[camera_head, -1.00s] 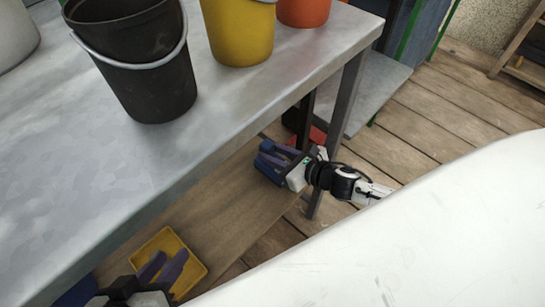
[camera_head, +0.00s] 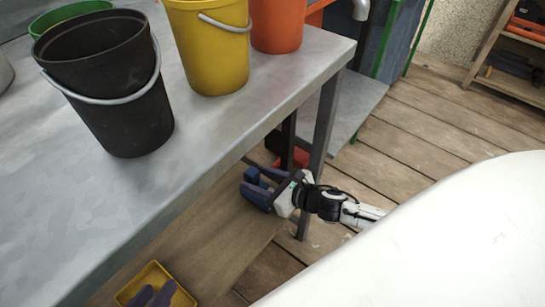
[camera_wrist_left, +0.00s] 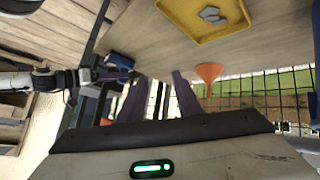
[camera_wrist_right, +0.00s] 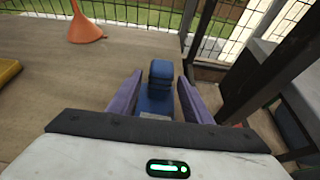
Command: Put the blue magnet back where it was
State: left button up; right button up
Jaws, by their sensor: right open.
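The blue magnet (camera_wrist_right: 160,80) stands on the wooden lower shelf (camera_head: 215,225). It lies between the two purple fingers of my right gripper (camera_wrist_right: 155,97), which are spread, with a small gap visible beside it. In the head view the blue magnet (camera_head: 251,175) shows just past the fingers of my right gripper (camera_head: 266,186), near the shelf's right end. My left gripper (camera_head: 152,297) is over the yellow tray (camera_head: 135,287) at the bottom of the head view. In the left wrist view its fingers (camera_wrist_left: 160,90) are apart with nothing between them.
The metal table (camera_head: 205,150) overhangs the shelf and carries a black bucket (camera_head: 115,95), a yellow bucket (camera_head: 210,50) and an orange bucket (camera_head: 277,25). A table leg (camera_head: 318,140) stands beside my right gripper. An orange funnel (camera_wrist_right: 84,28) stands on the shelf.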

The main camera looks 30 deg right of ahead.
pick_arm(q)
jog(key=a+f+p, duration=0.1)
jog(key=a+f+g+y+p, duration=0.1)
jog(key=shift+s+f+p, duration=0.3)
jog(key=shift+s+p, duration=0.1)
pick_arm(e)
jog(key=v, duration=1.1)
jog(key=shift+s, duration=0.3)
pick_arm(q)
jog(key=shift+s, duration=0.15)
pick_arm(e)
jog(key=shift+d+r, duration=0.1)
